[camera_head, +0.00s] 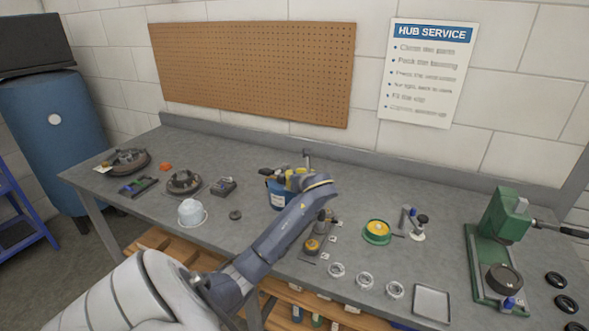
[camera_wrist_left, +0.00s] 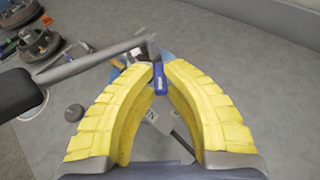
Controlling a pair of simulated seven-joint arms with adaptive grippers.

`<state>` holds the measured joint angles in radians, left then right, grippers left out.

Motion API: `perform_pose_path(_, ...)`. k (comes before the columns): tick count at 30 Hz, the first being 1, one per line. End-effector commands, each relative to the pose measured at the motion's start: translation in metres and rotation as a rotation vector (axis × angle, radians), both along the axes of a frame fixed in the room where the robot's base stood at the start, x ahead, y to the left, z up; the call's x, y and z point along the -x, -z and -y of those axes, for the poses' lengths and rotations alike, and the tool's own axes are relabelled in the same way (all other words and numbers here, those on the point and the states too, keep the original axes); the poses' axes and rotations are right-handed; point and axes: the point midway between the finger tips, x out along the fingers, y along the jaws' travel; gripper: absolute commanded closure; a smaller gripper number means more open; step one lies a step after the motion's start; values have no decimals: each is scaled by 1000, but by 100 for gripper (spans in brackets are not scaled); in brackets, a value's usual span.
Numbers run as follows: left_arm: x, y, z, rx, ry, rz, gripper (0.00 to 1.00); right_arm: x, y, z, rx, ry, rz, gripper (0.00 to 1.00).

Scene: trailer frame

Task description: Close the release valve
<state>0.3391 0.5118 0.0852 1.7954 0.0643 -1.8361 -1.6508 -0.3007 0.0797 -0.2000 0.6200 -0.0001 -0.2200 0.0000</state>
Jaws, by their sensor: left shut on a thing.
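My left gripper (camera_head: 286,176) is over the middle of the workbench, partly hidden by its own arm. In the left wrist view its curved yellow fingers (camera_wrist_left: 157,76) are shut on a small blue lever (camera_wrist_left: 160,82), which looks like the release valve's handle. A grey bar with a black grip (camera_wrist_left: 18,94) runs beside the left finger. A blue container (camera_head: 278,197) with a white label stands just below the gripper in the head view. The valve body and how far it is turned are hidden. My right gripper is not in view.
A green press (camera_head: 492,240) stands at the right. Hub parts (camera_head: 184,182) and a white tub (camera_head: 191,212) lie at the left. A yellow-green round part (camera_head: 377,231), several small rings and a square tray (camera_head: 432,301) lie to the right of my arm.

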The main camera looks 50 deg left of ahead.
Motion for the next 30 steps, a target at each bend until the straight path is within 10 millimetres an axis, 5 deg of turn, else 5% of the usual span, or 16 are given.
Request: perform_pose_path(30,-12,-1,-1,1,-866,-3,100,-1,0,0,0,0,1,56)
